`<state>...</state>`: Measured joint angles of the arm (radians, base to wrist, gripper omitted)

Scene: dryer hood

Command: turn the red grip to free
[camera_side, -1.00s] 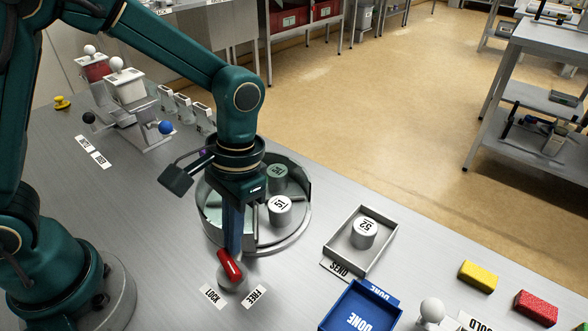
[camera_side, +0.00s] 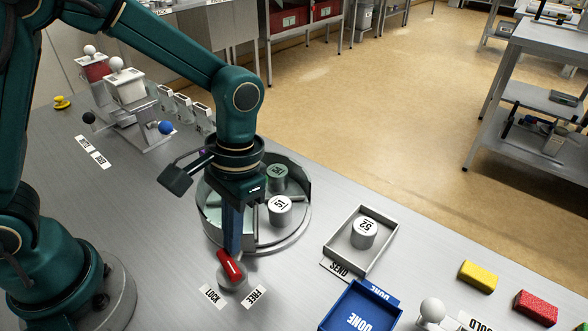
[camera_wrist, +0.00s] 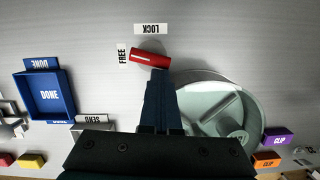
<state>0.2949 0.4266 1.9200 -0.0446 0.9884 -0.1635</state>
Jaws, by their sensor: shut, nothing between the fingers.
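The red grip (camera_side: 231,264) is a short bar on a round grey base at the front edge of the hood's round chamber. It also shows in the wrist view (camera_wrist: 150,56), where its left end points towards the FREE label (camera_wrist: 122,54), slightly tilted. The LOCK label (camera_wrist: 153,28) lies beyond its side. In the side view the labels LOCK (camera_side: 211,296) and FREE (camera_side: 256,296) lie in front of it. My gripper (camera_side: 234,252) is shut and empty, pointing down just beside the grip. In the wrist view its tips (camera_wrist: 160,76) reach the grip's right part; contact is unclear.
The round chamber (camera_side: 293,238) holds grey pots right behind my gripper. The SEND tray (camera_side: 336,250) with one pot and the blue DONE tray (camera_side: 349,318) stand to the right. Levers and clips stand at the back left. The bench left of the grip is clear.

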